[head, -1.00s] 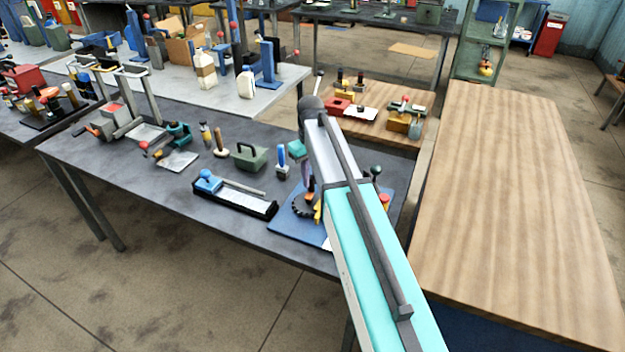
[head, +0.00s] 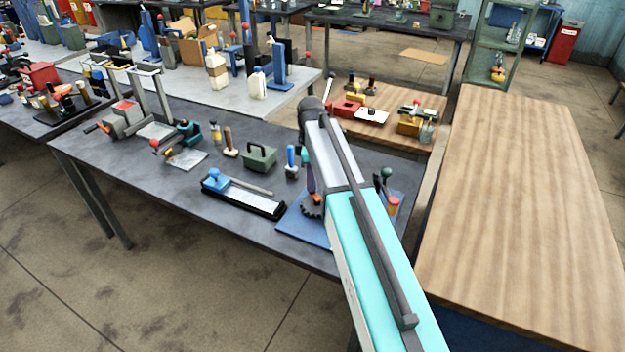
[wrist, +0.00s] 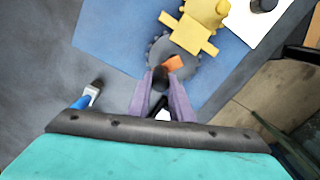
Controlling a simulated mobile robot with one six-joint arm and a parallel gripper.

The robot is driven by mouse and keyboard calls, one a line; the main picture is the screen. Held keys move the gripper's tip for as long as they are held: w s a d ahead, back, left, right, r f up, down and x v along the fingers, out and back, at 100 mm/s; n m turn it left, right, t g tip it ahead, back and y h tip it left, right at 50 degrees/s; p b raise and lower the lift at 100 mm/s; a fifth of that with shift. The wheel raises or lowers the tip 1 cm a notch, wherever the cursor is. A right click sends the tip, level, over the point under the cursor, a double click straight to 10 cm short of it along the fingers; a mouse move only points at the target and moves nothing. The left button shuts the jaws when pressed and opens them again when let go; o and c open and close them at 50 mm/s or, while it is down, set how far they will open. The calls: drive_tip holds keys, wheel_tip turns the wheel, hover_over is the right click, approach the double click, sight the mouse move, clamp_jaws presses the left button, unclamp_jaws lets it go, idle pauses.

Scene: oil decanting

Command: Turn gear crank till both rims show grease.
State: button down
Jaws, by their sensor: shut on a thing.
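A dark grey toothed gear (wrist: 185,68) lies on the blue base plate (wrist: 120,32) in the wrist view, with an orange piece (wrist: 174,63) over it. A yellow gear and bracket (wrist: 197,28) sit just beyond it. My gripper (wrist: 161,84) has its two purple fingers shut on a dark knob (wrist: 160,75), seemingly the crank's handle, at the gear's near edge. In the head view, the gear (head: 312,207) and base plate (head: 302,230) show only partly beside my arm, which hides the rest. I cannot make out grease on either rim.
A blue-handled brush (wrist: 87,96) stands left of the plate. A black tray (head: 243,199) and a green box (head: 260,157) are further left. A green-topped knob (head: 386,174) and a red-topped jar (head: 393,204) stand right of my arm. The wooden bench (head: 530,200) is clear.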

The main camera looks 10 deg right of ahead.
drive_tip(key=n, duration=0.4)
drive_tip(key=a+n, duration=0.1)
drive_tip(key=shift+s+r+n, duration=0.1)
drive_tip(key=shift+s+n, duration=0.3)
drive_tip(key=c, duration=1.6)
unclamp_jaws()
drive_tip(key=shift+s, duration=0.1)
drive_tip(key=shift+r+b, duration=1.95)
drive_tip(key=shift+r, duration=4.9)
